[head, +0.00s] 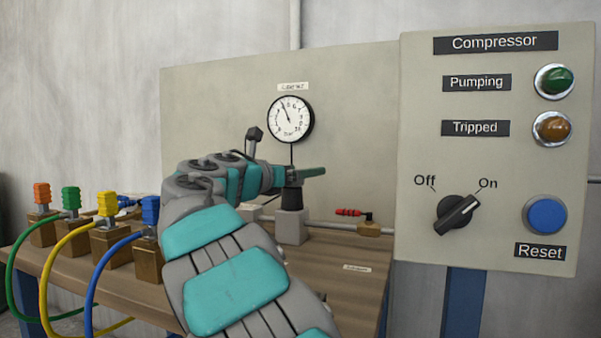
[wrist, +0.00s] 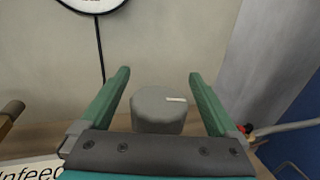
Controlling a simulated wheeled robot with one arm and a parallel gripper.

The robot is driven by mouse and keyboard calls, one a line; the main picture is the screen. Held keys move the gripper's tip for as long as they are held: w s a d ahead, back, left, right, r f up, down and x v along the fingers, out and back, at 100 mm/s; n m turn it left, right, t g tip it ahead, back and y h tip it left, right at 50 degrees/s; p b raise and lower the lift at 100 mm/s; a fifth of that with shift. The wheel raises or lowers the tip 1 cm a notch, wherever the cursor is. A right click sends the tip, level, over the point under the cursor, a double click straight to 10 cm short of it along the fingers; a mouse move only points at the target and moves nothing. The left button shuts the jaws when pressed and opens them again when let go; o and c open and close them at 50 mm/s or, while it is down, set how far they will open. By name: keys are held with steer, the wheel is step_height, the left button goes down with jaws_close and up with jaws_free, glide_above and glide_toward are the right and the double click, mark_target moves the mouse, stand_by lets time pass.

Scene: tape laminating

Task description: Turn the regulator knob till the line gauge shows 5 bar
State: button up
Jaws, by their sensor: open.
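The regulator knob (wrist: 158,112) is a grey cylinder with a white mark on its top pointing right in the wrist view. My gripper (wrist: 158,75) is open, with one green finger on each side of the knob and a visible gap on both sides. In the head view my gripper (head: 305,173) is at the top of the regulator (head: 291,226), hiding the knob. The line gauge (head: 290,119) is a round white dial on the panel above. Its needle points up and slightly left, near 4; the figures are small. Only the gauge's lower edge (wrist: 92,4) shows in the wrist view.
The compressor panel (head: 490,130) stands at the right, its black switch (head: 457,214) pointing to On. A red-handled valve (head: 349,212) sits on the pipe right of the regulator. Coloured plugs with hoses (head: 72,200) stand on the bench at the left.

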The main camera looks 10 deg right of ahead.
steer(key=c, duration=1.4)
steer(key=shift+w+r+p, duration=0.1)
steer(key=shift+r+p, duration=0.2)
steer(key=shift+p, duration=0.55)
steer(key=p, duration=0.2)
steer(key=shift+r+m+g+h+p, duration=0.15)
steer(key=shift+m+g+h+p, duration=0.15)
steer(key=shift+g+p, duration=0.1)
steer(key=shift+p, duration=0.7)
steer(key=shift+m+g+h+p, duration=0.3)
steer(key=shift+g+p, duration=0.1)
steer(key=shift+p, duration=0.65)
steer(key=shift+f+p, duration=0.25)
steer(key=shift+p, duration=0.15)
steer(key=shift+f, duration=0.1)
steer(key=o, duration=1.4)
steer(key=shift+d+f, duration=0.1)
